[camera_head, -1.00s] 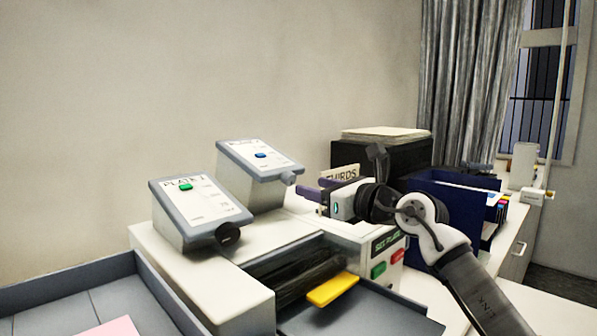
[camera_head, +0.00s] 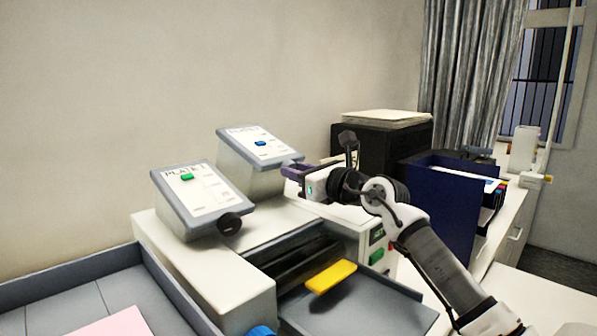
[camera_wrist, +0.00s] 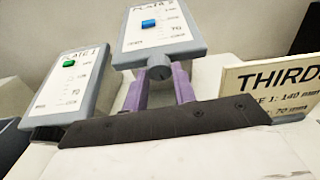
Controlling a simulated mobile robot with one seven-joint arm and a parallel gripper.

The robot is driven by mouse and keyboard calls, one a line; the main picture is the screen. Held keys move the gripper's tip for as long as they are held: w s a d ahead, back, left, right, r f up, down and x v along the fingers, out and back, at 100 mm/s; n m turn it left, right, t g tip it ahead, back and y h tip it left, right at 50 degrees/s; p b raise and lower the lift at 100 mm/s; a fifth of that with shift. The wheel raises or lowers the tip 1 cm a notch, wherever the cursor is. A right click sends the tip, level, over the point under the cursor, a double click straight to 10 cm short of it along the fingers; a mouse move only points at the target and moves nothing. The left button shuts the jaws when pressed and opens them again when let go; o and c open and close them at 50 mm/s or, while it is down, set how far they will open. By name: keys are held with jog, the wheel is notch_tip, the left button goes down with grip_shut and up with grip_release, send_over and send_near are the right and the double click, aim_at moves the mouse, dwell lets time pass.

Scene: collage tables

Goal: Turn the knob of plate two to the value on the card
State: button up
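The plate 2 unit (camera_head: 262,152) is a grey slanted box with a white scale and a blue marker, behind the plate 1 unit. Its dark round knob (camera_wrist: 160,73) is on the lower front edge in the wrist view. My gripper (camera_wrist: 160,82) has its two purple fingers apart, one on each side of this knob; I cannot tell if they touch it. In the head view my gripper (camera_head: 291,170) is at that unit's right end and hides the knob. The cream card (camera_wrist: 272,90) reads "THIRDS" and "E 1: 140 mm"; its lower line is partly cut off.
The plate 1 unit (camera_head: 200,200) with a green marker and black knob stands in front left. A yellow tab (camera_head: 331,276) juts over a grey tray. A black box (camera_head: 385,145) and a blue file holder (camera_head: 437,196) stand to the right.

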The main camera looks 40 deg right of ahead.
jog(key=shift+c, duration=0.9)
jog(key=shift+f, duration=0.1)
jog(key=shift+b, duration=0.55)
jog(key=shift+f+b, duration=0.15)
jog(key=shift+b, duration=0.35)
jog(key=n+b, duration=0.1)
jog(key=b, duration=0.2)
jog(key=n+h+b, duration=0.1)
jog(key=b, duration=0.2)
jog(key=shift+a+f+h, duration=0.15)
jog(key=shift+f+h, duration=0.05)
jog(key=shift+h, duration=0.1)
jog(key=n+h+b, duration=0.1)
jog(key=n+b, duration=0.1)
jog(key=b, duration=0.2)
jog(key=shift+r+t+b, duration=0.1)
jog(key=shift+t+b, duration=0.2)
jog(key=shift+b, duration=0.05)
jog(key=shift+a+r+n+h+b, duration=0.1)
jog(key=shift+r+n+h+b, duration=0.2)
jog(key=shift+b, duration=0.55)
